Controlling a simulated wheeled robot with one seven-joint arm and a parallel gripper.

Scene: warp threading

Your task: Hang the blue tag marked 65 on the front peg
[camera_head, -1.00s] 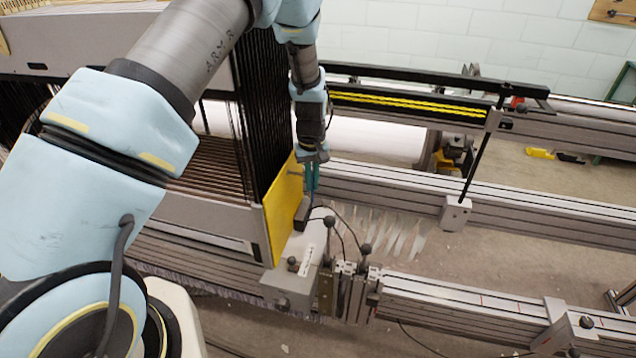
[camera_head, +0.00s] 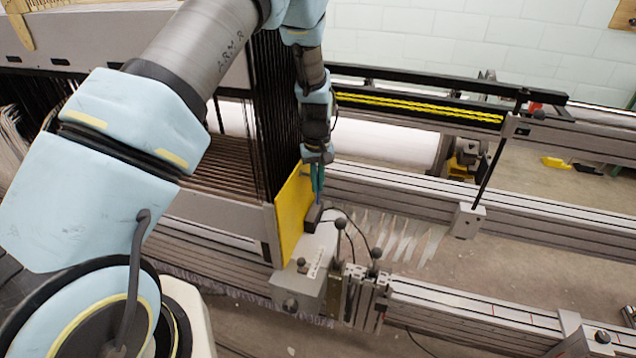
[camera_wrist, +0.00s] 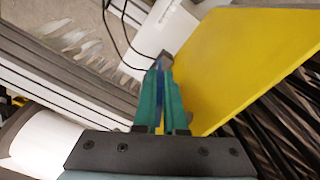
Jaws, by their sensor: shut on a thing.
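My gripper (camera_wrist: 159,70) has teal fingers shut on a thin blue piece, the blue tag (camera_wrist: 160,82), seen edge-on between them in the wrist view. The number on it cannot be read. In the head view my gripper (camera_head: 318,184) points down beside the right face of a yellow panel (camera_head: 292,218), just above a small dark block (camera_head: 313,217). I cannot tell whether the tag touches the block. The front peg cannot be made out in either view.
Dark vertical threads (camera_head: 272,130) stand behind and left of the yellow panel. A grey bracket (camera_head: 300,285) and black-knobbed levers (camera_head: 375,254) stand in front. A dark cable loops near the block. Metal rails (camera_head: 400,190) run rightward, with open floor between them.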

